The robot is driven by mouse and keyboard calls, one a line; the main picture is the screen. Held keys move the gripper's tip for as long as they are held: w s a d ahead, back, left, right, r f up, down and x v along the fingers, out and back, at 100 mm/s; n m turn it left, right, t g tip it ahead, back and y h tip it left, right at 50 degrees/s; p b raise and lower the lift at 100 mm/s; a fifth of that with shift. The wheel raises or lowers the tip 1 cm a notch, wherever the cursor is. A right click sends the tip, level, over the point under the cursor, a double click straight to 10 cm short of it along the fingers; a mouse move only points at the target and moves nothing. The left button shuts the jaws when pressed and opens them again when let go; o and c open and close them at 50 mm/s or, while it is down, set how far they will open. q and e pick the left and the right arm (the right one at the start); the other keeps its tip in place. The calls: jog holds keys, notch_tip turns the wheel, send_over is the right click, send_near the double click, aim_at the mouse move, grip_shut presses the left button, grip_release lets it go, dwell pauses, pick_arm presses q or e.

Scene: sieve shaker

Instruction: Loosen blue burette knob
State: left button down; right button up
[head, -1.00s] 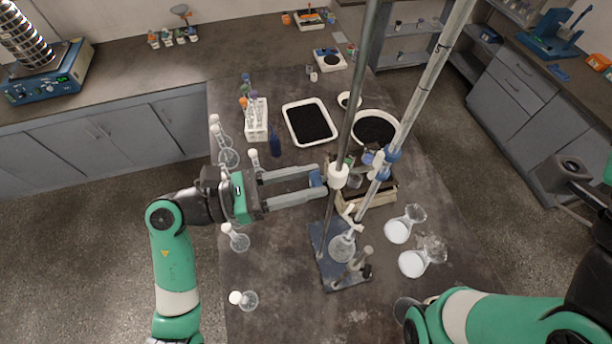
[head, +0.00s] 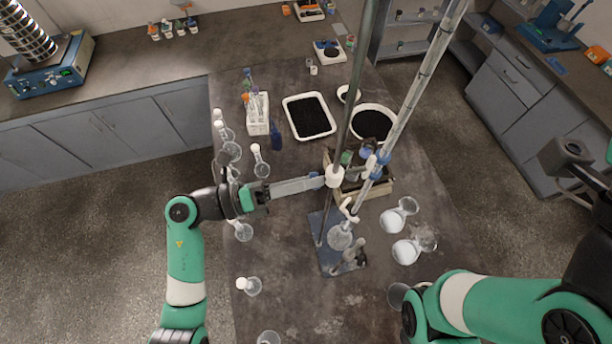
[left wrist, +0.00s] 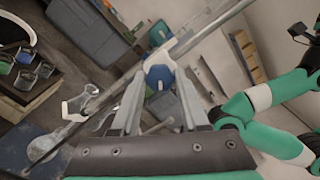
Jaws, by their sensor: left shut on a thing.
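The blue knob (head: 315,181) sits on the left side of the white clamp (head: 335,176) on the upright metal rod (head: 352,108). The glass burette (head: 420,83) stands tilted in the picture to the right of the rod. My left gripper (head: 318,182) reaches in from the left and is shut on the blue knob, its fingers seen nearly edge-on. In the left wrist view the knob (left wrist: 159,76) shows between the fingertips of the left gripper (left wrist: 160,82). My right arm is at the lower right; its gripper does not show clearly.
The stand's blue base (head: 330,262) holds a flask (head: 340,237) under the burette. Two flasks of white powder (head: 391,221) (head: 405,252) stand to the right. A test-tube rack (head: 257,118) and black-filled tray (head: 309,117) are behind. The front middle of the table is clear.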

pick_arm(q)
jog(key=n, duration=0.6)
jog(key=shift+n, duration=0.3)
dwell(0.4)
jog(key=shift+c, duration=2.2)
grip_release()
jog(key=b+v, duration=0.2)
jog(key=v, duration=0.9)
jog(key=shift+a+b, duration=0.3)
jog(key=shift+b, duration=0.1)
jog(key=shift+s, duration=0.1)
